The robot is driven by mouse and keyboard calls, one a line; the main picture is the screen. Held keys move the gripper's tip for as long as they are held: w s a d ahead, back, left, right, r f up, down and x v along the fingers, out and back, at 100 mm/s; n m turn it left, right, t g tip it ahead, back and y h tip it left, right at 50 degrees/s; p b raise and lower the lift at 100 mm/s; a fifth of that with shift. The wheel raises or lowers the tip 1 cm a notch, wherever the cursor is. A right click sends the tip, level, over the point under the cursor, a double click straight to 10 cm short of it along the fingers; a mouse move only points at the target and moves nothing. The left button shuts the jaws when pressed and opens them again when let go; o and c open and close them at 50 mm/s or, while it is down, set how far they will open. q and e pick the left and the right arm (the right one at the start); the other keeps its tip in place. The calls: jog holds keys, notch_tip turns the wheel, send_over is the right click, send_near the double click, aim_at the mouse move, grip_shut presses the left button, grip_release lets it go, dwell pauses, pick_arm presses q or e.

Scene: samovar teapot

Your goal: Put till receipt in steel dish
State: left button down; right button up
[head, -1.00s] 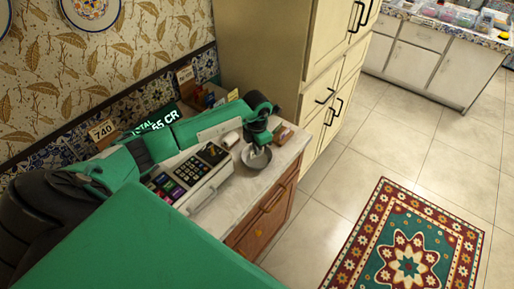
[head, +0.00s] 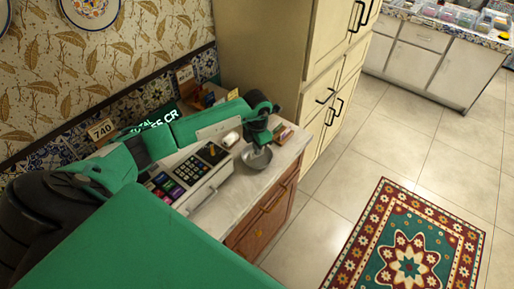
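The steel dish (head: 257,160) is a small round grey bowl on the counter, right of the cash register (head: 190,172). My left arm reaches in from the left over the register. Its dark gripper (head: 258,146) points down just over the back part of the dish. The fingers are small and partly hidden by my wrist, so I cannot tell whether they are open or shut. A small pale patch shows by the fingertips, too small to tell if it is the till receipt. My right gripper is out of view.
A white roll (head: 230,139) shows behind the register. Small brown and coloured items (head: 283,134) lie right of the dish. A tall cream cupboard (head: 270,50) stands behind the counter (head: 235,195). The tiled floor at right, with a patterned rug (head: 410,255), is clear.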

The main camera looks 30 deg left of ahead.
pick_arm(q)
jog(key=c, duration=1.6)
grip_release()
jog(key=o, duration=0.4)
jog(key=shift+c, duration=0.2)
jog(key=shift+r, duration=0.1)
jog(key=shift+r+p, duration=0.95)
jog(key=shift+r, duration=0.7)
jog(key=shift+r+p, duration=0.85)
jog(key=shift+r, duration=0.95)
jog(key=shift+f, duration=0.1)
